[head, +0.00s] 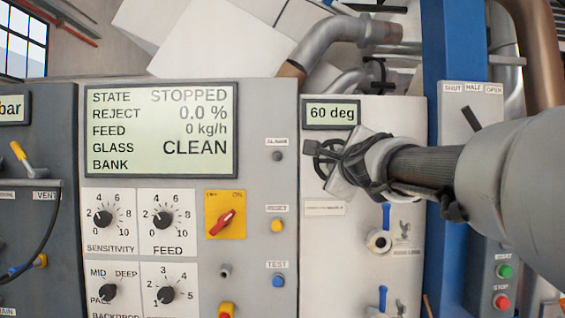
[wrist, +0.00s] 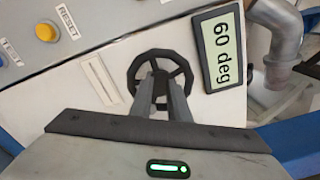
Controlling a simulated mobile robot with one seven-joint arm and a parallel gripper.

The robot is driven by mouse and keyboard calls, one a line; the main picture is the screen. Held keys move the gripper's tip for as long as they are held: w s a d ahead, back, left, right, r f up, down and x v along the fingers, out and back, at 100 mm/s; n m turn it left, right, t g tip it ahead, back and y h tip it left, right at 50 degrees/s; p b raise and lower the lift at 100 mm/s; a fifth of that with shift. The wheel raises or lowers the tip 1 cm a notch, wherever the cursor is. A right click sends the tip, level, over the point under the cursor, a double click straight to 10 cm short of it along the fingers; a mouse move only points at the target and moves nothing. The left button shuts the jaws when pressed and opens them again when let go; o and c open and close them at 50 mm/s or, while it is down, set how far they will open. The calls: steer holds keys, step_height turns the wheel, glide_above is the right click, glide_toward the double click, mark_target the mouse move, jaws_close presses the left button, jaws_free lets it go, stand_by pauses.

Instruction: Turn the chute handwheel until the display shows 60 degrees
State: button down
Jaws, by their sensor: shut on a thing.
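The chute handwheel (head: 326,157) is a small black spoked wheel on the white panel, partly hidden behind my gripper in the head view. In the wrist view the handwheel (wrist: 138,68) faces me, with its rim and spokes showing. My gripper (wrist: 161,84) has its two fingers close together at the lower middle of the wheel, shut on it. My gripper also shows in the head view (head: 331,160), reaching in from the right. The display (head: 331,113) above the wheel reads 60 deg. The same display (wrist: 223,48) reads 60 deg in the wrist view.
A large screen (head: 160,130) reads STOPPED and CLEAN. A red switch (head: 224,221) on yellow and several knobs sit left of the wheel. Blue-handled valves (head: 380,240) are below my gripper. A blue post (head: 452,60) stands on the right. Metal pipes (head: 345,38) run above the panel.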

steer(key=c, duration=2)
jaws_free()
steer(key=shift+s, duration=0.1)
steer(key=s+p, duration=0.3)
steer(key=s, duration=1.4)
steer(key=shift+s, duration=0.1)
steer(key=shift+f, duration=0.1)
